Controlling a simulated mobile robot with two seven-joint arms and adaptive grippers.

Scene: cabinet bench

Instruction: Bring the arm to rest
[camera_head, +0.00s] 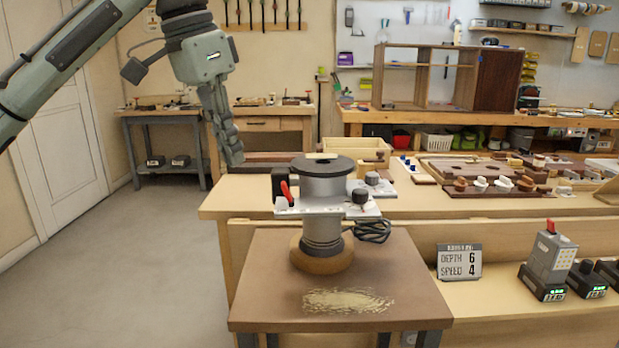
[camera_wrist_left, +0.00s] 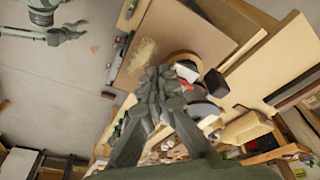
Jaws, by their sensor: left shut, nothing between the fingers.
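My left arm comes in from the upper left of the head view. Its gripper (camera_head: 234,158) hangs fingers-down, shut and empty, left of and a little above the router (camera_head: 322,185). The router has a dark round top, a grey body, a red lever and a wooden base, and stands upright on a small brown-topped table (camera_head: 262,295). In the left wrist view the closed fingers (camera_wrist_left: 166,74) overlap the router in the picture; I cannot tell the gap in depth. Grey-green parts of my own body show at that view's top left.
A long wooden bench (camera_head: 235,203) behind the small table holds trays and parts. A sign (camera_head: 459,261) reading depth 6, speed 4 and a grey device with a red top (camera_head: 549,262) stand at the right. The floor (camera_head: 130,270) at the left is clear.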

